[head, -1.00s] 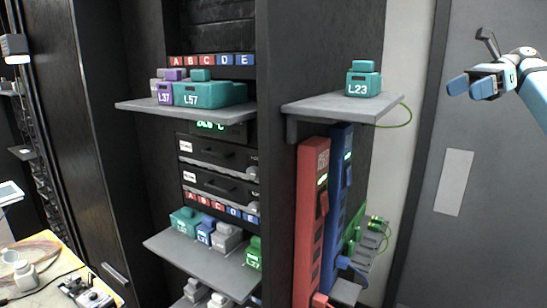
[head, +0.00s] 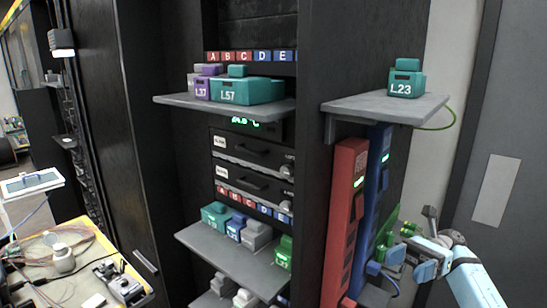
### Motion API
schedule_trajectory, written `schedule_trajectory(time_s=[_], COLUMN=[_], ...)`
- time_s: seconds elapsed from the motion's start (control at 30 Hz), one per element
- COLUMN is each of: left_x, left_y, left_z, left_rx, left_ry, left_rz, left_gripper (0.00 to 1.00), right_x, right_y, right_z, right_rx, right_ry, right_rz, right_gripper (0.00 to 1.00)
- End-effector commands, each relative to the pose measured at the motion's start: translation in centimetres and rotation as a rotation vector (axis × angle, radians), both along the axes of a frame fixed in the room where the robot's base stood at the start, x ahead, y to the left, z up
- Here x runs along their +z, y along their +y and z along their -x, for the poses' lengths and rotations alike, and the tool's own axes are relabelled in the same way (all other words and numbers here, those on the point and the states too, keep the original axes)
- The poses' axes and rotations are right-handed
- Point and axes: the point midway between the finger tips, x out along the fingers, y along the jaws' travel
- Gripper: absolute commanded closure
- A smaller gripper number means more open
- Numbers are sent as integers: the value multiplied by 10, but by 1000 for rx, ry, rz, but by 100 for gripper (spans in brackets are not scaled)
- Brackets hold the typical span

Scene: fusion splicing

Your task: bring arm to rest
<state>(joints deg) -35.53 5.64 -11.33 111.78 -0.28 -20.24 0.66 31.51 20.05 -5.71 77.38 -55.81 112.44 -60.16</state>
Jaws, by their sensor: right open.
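My right gripper (head: 410,262) is at the lower right in the head view, with its light-blue arm coming in from the bottom right. Its blue fingers are apart and I see nothing between them. It is in front of the lower side shelf, to the right of the red and blue power strips. I cannot tell whether it touches anything there. My left gripper is not in the head view.
A teal box L23 (head: 406,80) stands on the upper side shelf (head: 372,106). Boxes L37 (head: 202,88) and L57 (head: 238,91) sit on the rack shelf. A red strip (head: 343,215) and a blue strip (head: 377,190) stand upright. A cluttered table (head: 90,235) is at left.

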Motion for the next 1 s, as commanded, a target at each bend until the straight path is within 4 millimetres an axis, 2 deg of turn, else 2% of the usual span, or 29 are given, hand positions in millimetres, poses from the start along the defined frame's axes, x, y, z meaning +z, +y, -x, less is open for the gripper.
schedule_trajectory(time_s=[0.2,0.37,0.47,0.6,0.7,0.8,1.0], left_x=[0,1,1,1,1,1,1], left_y=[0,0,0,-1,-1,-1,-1], left_z=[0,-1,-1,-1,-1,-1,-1], left_rx=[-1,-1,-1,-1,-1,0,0], left_ry=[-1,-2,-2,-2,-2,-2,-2], left_rz=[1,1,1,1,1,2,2], left_gripper=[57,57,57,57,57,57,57], right_x=[33,60,78,93,91,77,37], right_y=[6,-1,-14,-47,-76,-104,-141], right_z=[-35,-70,-98,-144,-175,-200,-226], right_rx=[-196,-344,-438,-552,-599,-620,-610], right_ry=[201,418,608,953,1221,1489,1914], right_rz=[-149,-301,-432,-664,-841,-1017,-1298], right_gripper=[37,37,37,37,37,37,37])
